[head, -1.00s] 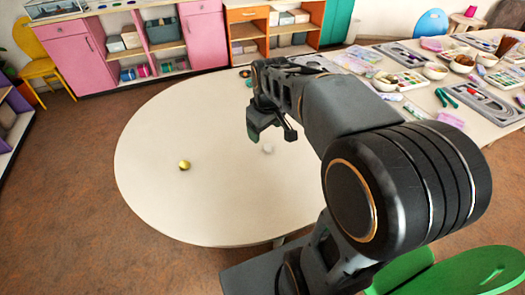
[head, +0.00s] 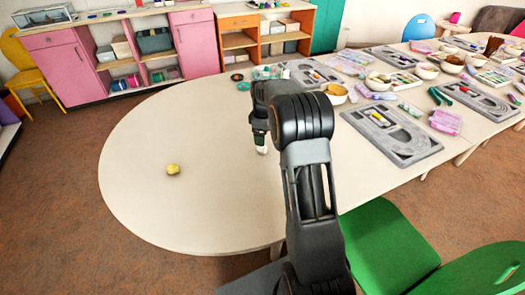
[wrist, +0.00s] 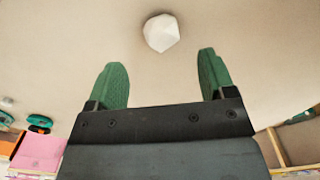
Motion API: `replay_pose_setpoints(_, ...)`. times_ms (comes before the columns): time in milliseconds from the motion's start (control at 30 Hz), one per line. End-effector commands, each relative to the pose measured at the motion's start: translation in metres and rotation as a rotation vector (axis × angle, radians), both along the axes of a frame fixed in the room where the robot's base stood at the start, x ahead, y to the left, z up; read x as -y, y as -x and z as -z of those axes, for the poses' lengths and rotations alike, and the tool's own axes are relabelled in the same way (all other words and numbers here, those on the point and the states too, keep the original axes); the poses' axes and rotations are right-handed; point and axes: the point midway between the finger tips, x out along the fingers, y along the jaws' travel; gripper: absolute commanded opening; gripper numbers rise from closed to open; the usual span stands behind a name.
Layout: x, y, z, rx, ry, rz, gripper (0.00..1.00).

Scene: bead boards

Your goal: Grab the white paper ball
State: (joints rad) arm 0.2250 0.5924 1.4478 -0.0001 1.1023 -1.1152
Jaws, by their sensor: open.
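The white paper ball (wrist: 161,33) lies on the pale table in the wrist view, just beyond my fingertips and roughly centred between them. My gripper (wrist: 160,68) is open, with a green-padded finger on each side and nothing between them. In the head view my gripper (head: 260,135) points down over the table, right of its middle. A small white patch (head: 262,150) shows at its tips, probably the ball, mostly hidden by the gripper.
A yellow ball (head: 173,169) lies on the table (head: 150,210) to the left. Grey bead boards (head: 392,137), bowls and craft pieces cover the right side. A green chair (head: 385,245) stands at the front right. The table's left part is mostly clear.

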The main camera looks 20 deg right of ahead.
Motion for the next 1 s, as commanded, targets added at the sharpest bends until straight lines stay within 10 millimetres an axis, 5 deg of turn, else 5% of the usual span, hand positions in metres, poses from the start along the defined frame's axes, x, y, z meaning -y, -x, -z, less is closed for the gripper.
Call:
replay_pose_setpoints(633,-0.002,0.001,0.063,-0.001,-0.001,0.001,0.76)
replay_pose_setpoints(1000,-0.002,0.000,0.069,0.001,0.001,0.001,0.75)
